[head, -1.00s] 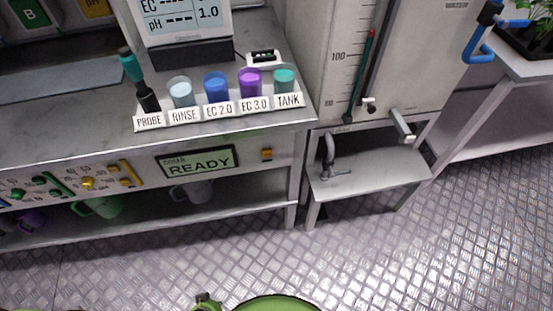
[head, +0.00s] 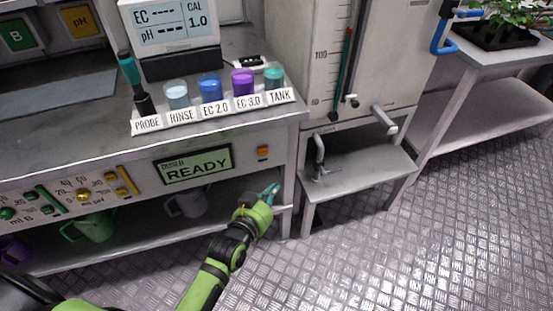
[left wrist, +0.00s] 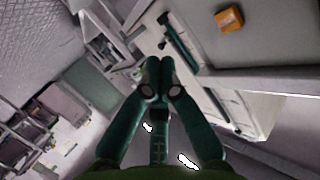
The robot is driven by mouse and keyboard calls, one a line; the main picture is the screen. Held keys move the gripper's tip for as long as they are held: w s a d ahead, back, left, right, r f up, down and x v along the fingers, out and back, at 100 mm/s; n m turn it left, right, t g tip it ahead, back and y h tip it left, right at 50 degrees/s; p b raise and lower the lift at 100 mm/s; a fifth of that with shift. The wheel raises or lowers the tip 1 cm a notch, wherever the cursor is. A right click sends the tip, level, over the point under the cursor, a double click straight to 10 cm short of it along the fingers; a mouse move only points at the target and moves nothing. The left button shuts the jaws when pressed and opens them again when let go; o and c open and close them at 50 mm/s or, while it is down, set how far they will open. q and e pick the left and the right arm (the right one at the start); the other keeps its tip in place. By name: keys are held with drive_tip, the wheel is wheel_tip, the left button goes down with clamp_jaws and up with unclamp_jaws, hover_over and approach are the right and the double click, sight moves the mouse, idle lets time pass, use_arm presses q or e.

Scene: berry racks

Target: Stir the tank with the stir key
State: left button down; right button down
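The tank (head: 400,55) is the large pale cabinet with a level scale on its front, right of the bench. A grey bent-handled tool (head: 320,158) stands on the low shelf under it; it may be the stir key. A grey bar-shaped handle (head: 384,120) sticks out from the tank's lower front. My left gripper (head: 273,190) is in front of the bench's right end, left of the low shelf and apart from the grey tool. In the left wrist view its teal fingers (left wrist: 156,78) meet at the tips with nothing seen between them. My right gripper is not in view.
The bench carries a labelled cup rack (head: 215,113) and a meter (head: 175,30). Mugs (head: 185,203) stand on its lower shelf, near my left arm. The low shelf (head: 365,175) has bare room right of the tool. A plant table (head: 500,100) stands at right. The floor in front is clear.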

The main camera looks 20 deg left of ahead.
sight(263, 151)
use_arm(q)
drive_tip(key=shift+w+d+r+t, duration=0.1)
drive_tip(key=shift+d+r+t, duration=0.05)
drive_tip(key=shift+r, duration=0.35)
drive_tip(key=shift+w+d+r+t, duration=0.1)
drive_tip(key=shift+d+r+t, duration=0.05)
drive_tip(key=shift+r, duration=0.3)
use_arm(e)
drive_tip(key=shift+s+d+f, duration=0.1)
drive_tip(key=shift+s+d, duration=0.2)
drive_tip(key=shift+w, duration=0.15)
use_arm(q)
drive_tip(key=shift+w+a, duration=0.1)
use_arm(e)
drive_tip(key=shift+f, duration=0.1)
